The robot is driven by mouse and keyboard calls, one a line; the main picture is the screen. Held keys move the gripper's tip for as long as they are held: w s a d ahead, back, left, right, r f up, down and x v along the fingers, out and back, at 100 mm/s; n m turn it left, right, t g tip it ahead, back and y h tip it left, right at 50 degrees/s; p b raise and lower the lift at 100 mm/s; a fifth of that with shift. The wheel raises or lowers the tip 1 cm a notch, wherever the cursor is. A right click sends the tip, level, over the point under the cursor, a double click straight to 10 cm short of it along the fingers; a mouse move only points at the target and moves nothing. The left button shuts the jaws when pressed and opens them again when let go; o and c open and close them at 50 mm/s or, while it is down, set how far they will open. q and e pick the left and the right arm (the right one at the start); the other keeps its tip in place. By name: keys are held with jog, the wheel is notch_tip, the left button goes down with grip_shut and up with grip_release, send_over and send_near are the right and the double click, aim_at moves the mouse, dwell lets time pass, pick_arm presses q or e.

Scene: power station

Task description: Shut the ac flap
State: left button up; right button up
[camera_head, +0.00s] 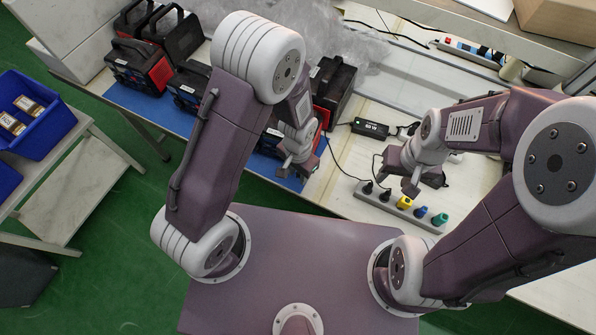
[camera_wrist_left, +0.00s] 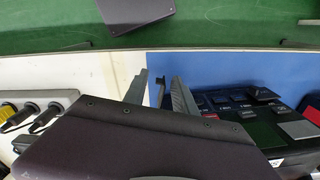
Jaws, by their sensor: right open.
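A black and red power station (camera_head: 272,143) stands on the blue mat, partly hidden behind my left arm. Its control face (camera_wrist_left: 255,112) shows at the right in the left wrist view, with several small dark and grey panels. Dark raised pieces stand on that face; I cannot tell which is the ac flap or how far it is open. My left gripper (camera_head: 293,168) (camera_wrist_left: 160,90) is beside the power station, its fingers apart, with a small dark piece showing between them. My right gripper (camera_head: 398,182) is open and empty above the table near the power strip.
A power strip (camera_head: 372,198) with coloured plugs lies at the table's front edge. A black adapter (camera_head: 370,128) with cables is behind it. Several other power stations (camera_head: 138,65) stand on the blue mat (camera_head: 130,100). A blue bin (camera_head: 40,115) is at the left.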

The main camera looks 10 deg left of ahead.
pick_arm(q)
notch_tip(320, 180, up, 9)
jog(key=p, duration=0.1)
dwell(0.4)
